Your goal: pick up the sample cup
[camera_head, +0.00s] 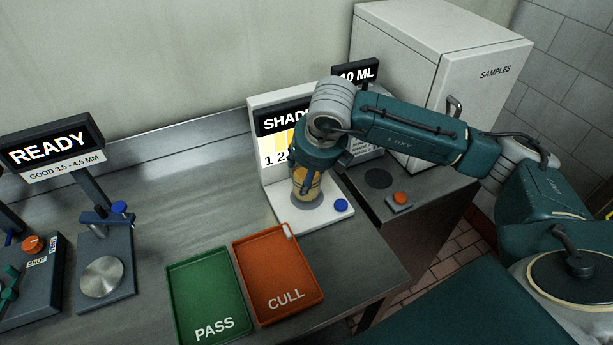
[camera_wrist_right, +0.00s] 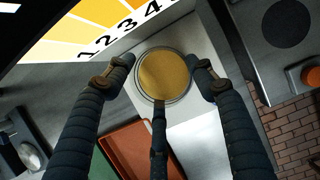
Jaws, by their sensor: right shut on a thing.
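The sample cup (camera_head: 306,186) is a clear cup with yellow contents, upright over the round dark spot on the white base of the shade stand (camera_head: 325,217). I cannot tell whether its bottom touches the base. In the right wrist view I look down on the cup's round yellow top (camera_wrist_right: 165,75). My right gripper (camera_head: 306,176) reaches down from above and is shut on the cup. Its fingers (camera_wrist_right: 163,80) press the cup from both sides, with a third dark finger at the near side. My left gripper does not show.
A green PASS tray (camera_head: 174,282) and an orange CULL tray (camera_head: 240,258) lie in front. A READY sign (camera_head: 50,145) and gauge (camera_head: 103,275) stand left. The white SAMPLES cabinet (camera_head: 480,95) stands behind my right arm. An orange button (camera_head: 400,198) sits right. The bench between gauge and trays is clear.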

